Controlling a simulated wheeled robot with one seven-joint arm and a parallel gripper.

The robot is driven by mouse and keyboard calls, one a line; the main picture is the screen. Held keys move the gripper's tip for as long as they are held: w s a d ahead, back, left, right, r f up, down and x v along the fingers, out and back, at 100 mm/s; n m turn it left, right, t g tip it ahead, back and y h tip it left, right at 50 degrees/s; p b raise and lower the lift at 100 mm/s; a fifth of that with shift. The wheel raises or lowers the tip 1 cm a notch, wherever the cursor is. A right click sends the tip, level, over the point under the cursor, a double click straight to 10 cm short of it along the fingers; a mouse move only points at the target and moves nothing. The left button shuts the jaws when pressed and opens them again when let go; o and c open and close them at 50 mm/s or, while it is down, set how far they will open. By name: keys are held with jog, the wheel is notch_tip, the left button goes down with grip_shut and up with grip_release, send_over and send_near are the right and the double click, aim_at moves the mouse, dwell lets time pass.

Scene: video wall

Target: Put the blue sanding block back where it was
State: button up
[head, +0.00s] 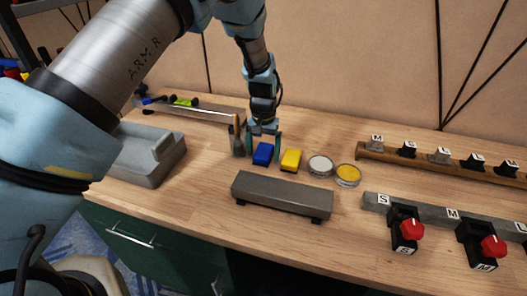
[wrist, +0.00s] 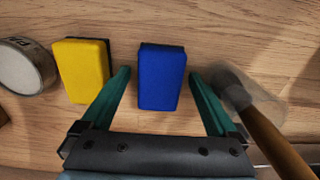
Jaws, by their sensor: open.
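The blue sanding block (head: 263,154) rests on the wooden bench, just left of a yellow block (head: 291,160). In the wrist view the blue block (wrist: 161,78) stands between the two teal fingers, with a gap on each side. My gripper (head: 264,147) is open and points down at the blue block; it also shows in the wrist view (wrist: 160,76). The fingers do not appear to touch the block. I cannot tell exactly how low the fingertips reach beside it.
A wooden-handled tool (wrist: 265,125) lies close to the right finger in the wrist view. Two round tins (head: 320,166) stand right of the yellow block. A grey bar on feet (head: 282,196) is in front. Racks with lettered knobs (head: 440,160) fill the right side.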

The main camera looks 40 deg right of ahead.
aim_at(264, 151)
notch_tip(264, 151, up, 12)
jog(key=b, duration=0.3)
dwell(0.5)
